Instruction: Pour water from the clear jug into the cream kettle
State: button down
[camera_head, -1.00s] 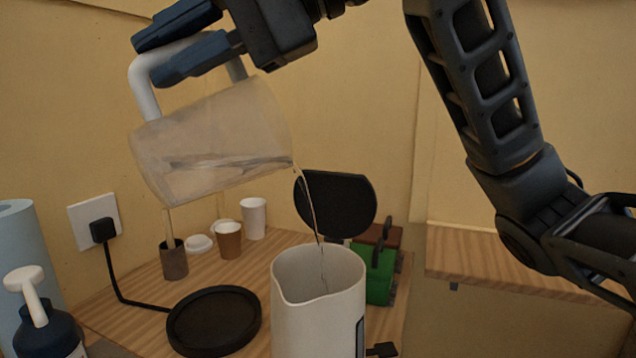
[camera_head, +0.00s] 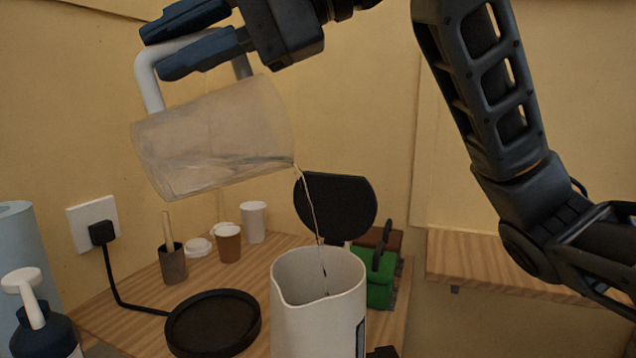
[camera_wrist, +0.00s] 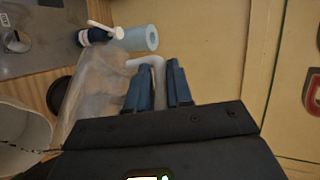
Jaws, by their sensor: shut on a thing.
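The clear jug (camera_head: 215,138) hangs tilted above the counter, its lip lowered to the right, with some water inside. My gripper (camera_head: 200,42) is shut on the jug's white handle. A thin stream of water (camera_head: 312,205) runs from the lip into the open mouth of the cream kettle (camera_head: 318,315). The kettle stands upright below, its black lid (camera_head: 336,207) raised behind. In the wrist view my gripper (camera_wrist: 160,88) is on the handle, the clear jug (camera_wrist: 95,92) is left of it, and part of the kettle (camera_wrist: 22,135) shows at the left edge. The water level inside the kettle is hidden.
A black round base (camera_head: 213,322) lies left of the kettle, its cord running to a wall plug (camera_head: 101,232). Cups (camera_head: 228,243), a dark pot (camera_head: 172,264) and green and brown boxes (camera_head: 380,285) stand behind. A pump bottle (camera_head: 40,325) and blue roll (camera_head: 20,235) are at left.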

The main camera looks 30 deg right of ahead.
aim_at(135, 123)
jog(key=shift+s+d+r, duration=0.1)
jog(key=shift+d+r, duration=0.1)
jog(key=shift+d, duration=0.3)
dwell(0.3)
jog(key=a+p, duration=0.1)
jog(key=a+f+h+p, duration=0.1)
jog(key=a+p, duration=0.1)
jog(key=shift+w+g, duration=0.2)
jog(key=shift+g, duration=0.1)
jog(key=f+h+p, duration=0.1)
jog(key=a+f+h+p, duration=0.1)
jog(key=a+f+n+h+p, duration=0.1)
jog(key=f, duration=0.1)
jog(key=shift+w+a+g+h, duration=0.1)
jog(key=shift+w+g+h, duration=0.1)
jog(key=shift+g+h, duration=0.15)
jog(key=shift+f, duration=0.45)
jog(key=shift+w+a+f+g+h+p, duration=0.1)
jog(key=shift+a+f+g+h+p, duration=0.25)
jog(key=shift+f+h+p, duration=0.3)
jog(key=shift+a+f, duration=0.1)
jog(key=shift+a, duration=0.05)
